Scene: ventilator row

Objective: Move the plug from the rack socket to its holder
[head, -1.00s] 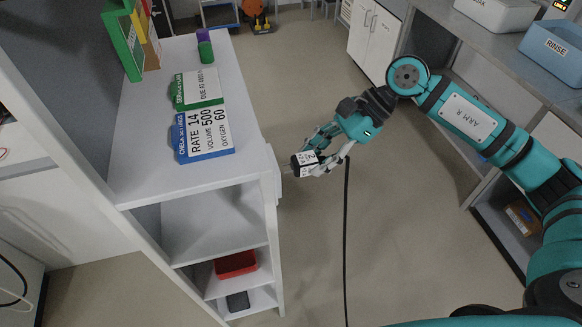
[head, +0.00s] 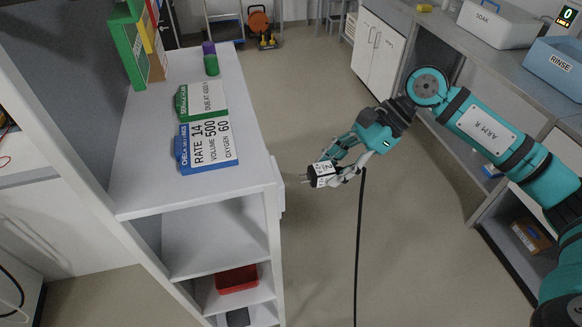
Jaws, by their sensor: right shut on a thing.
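The plug (head: 322,174) is a dark block with a white printed label and small prongs that point left. My right gripper (head: 338,173) is shut on it and holds it in the air, a short gap to the right of the rack's side. A black cable (head: 358,250) hangs straight down from the gripper. A white plate (head: 279,190) on the rack's right side, likely the rack socket, shows only edge-on, so its face is hidden. I cannot make out the plug's holder. My left gripper is not in view.
The white rack (head: 150,185) carries a blue settings card (head: 205,148), a green card (head: 201,99), binders (head: 130,52) and a small cylinder (head: 210,60). A red bin (head: 237,279) sits lower. The counter at right holds RINSE (head: 557,66) and SOAK tubs (head: 497,22). Floor between is clear.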

